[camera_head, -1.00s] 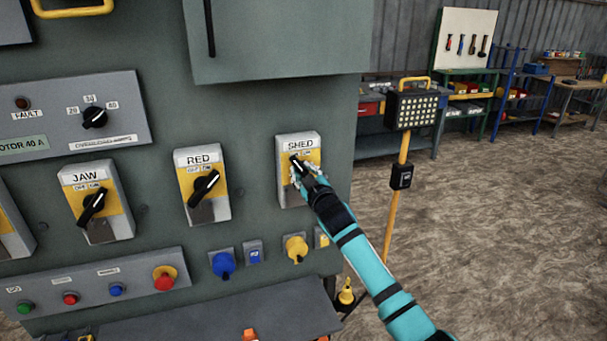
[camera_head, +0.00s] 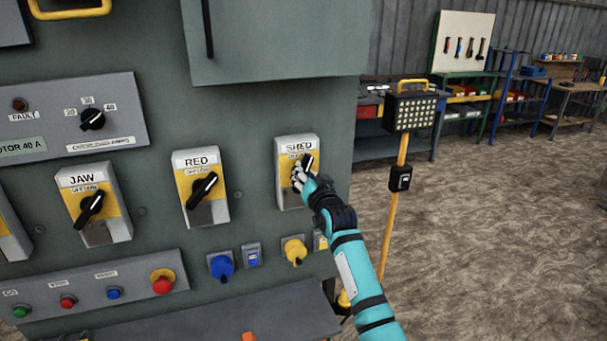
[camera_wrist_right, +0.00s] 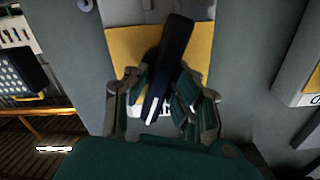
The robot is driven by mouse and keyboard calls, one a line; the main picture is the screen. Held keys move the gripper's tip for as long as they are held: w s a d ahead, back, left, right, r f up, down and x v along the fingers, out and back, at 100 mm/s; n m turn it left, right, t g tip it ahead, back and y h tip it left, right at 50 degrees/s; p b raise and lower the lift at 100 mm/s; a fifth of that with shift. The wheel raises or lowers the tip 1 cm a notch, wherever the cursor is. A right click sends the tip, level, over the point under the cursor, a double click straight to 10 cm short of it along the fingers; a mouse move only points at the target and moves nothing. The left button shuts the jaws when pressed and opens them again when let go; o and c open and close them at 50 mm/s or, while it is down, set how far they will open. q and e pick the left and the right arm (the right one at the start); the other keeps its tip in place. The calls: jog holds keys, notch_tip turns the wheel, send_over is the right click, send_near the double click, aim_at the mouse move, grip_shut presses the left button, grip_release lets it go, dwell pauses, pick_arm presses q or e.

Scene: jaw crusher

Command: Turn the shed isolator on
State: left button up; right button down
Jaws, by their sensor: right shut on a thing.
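The shed isolator (camera_head: 283,193) is a pale box with a yellow plate, labelled SHED, on the grey-green cabinet. Its black rotary handle (camera_head: 308,160) tilts to the upper right. My right gripper (camera_head: 300,175) is shut on this handle. In the right wrist view the dark handle (camera_wrist_right: 173,55) lies slanted between the two fingers of the gripper (camera_wrist_right: 163,98), with the yellow plate (camera_wrist_right: 135,45) behind. The fingers hide part of the OFF/ON marking. My left gripper is not in view.
Blue (camera_head: 221,266) and yellow (camera_head: 294,250) sockets sit below. A work lamp (camera_head: 410,111) on a yellow post stands right of the cabinet.

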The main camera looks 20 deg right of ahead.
jog(key=m, duration=0.4)
jog(key=shift+f+m+p, duration=0.15)
jog(key=shift+m+p, duration=0.15)
jog(key=shift+p, duration=0.05)
dwell(0.4)
jog(key=c, duration=1.2)
grip_release()
jog(key=shift+d, duration=0.1)
jog(key=shift+s, duration=0.15)
jog(key=s, duration=1.1)
jog(key=shift+s+d, duration=0.2)
jog(key=shift+s, duration=0.15)
